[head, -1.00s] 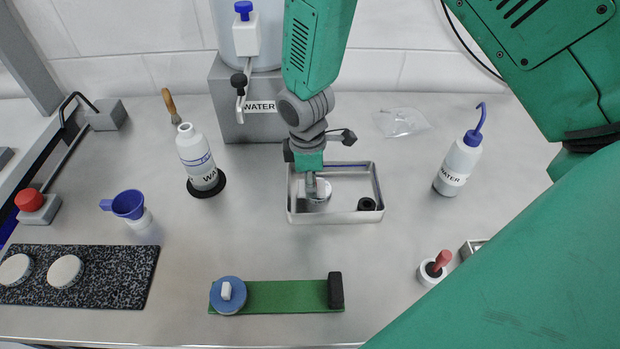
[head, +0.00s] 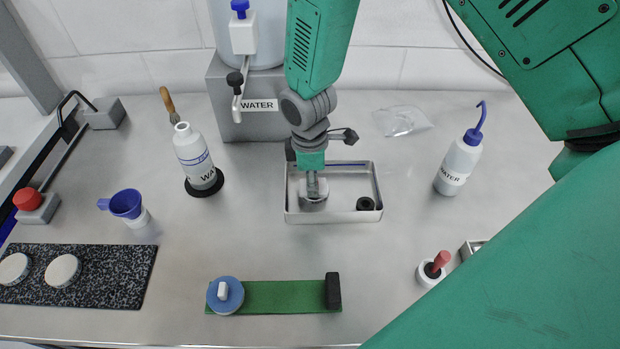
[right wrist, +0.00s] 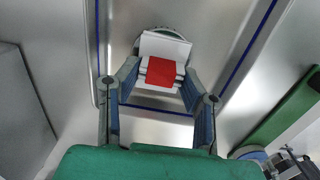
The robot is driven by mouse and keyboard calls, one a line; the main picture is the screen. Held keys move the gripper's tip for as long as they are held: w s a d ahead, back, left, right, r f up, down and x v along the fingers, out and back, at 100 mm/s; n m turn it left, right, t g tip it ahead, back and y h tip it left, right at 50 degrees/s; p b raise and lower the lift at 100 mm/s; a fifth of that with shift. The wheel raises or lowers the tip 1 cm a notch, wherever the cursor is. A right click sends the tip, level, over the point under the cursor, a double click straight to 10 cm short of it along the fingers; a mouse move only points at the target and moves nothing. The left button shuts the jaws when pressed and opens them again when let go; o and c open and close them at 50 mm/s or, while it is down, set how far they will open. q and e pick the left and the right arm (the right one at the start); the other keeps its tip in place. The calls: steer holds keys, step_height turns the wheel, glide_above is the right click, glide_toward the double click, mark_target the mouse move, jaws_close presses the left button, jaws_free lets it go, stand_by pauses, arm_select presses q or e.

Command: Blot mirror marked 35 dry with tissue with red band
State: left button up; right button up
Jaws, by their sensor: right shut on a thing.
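My right gripper (head: 313,192) points down into a shallow metal tray (head: 347,217). In the right wrist view the gripper (right wrist: 162,82) is shut on a folded white tissue with a red band (right wrist: 164,70). A round grey disc (head: 313,203), which looks like the mirror, lies in the left part of the tray under the gripper. Only its rim (right wrist: 139,42) shows behind the tissue in the right wrist view. I cannot tell whether the tissue touches it, and no number 35 is readable. My left gripper is not in view.
A small black ring (head: 365,203) lies in the tray's right part. Water bottles stand left (head: 195,157) and right (head: 459,163). A green strip (head: 280,296) with a blue disc (head: 226,295) lies in front. Two white discs rest on a speckled slab (head: 110,272) at left.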

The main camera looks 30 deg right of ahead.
steer(key=shift+d, duration=0.4)
steer(key=shift+d+r+p, duration=0.2)
steer(key=shift+r+p, duration=0.35)
steer(key=shift+p, duration=0.05)
steer(key=shift+a+r+p, duration=0.15)
steer(key=shift+r+p, duration=0.55)
steer(key=shift+r, duration=0.05)
steer(key=r+p, duration=0.2)
steer(key=shift+a+r, duration=0.35)
steer(key=shift+r, duration=0.05)
steer(key=shift+d+r+p, duration=0.15)
steer(key=shift+r+p, duration=0.5)
steer(key=shift+p, duration=0.2)
steer(key=shift+d+r, duration=0.1)
steer(key=shift+r, duration=0.05)
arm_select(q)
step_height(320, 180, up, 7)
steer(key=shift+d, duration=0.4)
arm_select(e)
steer(key=shift+d, duration=0.1)
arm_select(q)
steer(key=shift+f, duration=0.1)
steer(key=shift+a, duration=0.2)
arm_select(e)
steer(key=shift+a, duration=0.2)
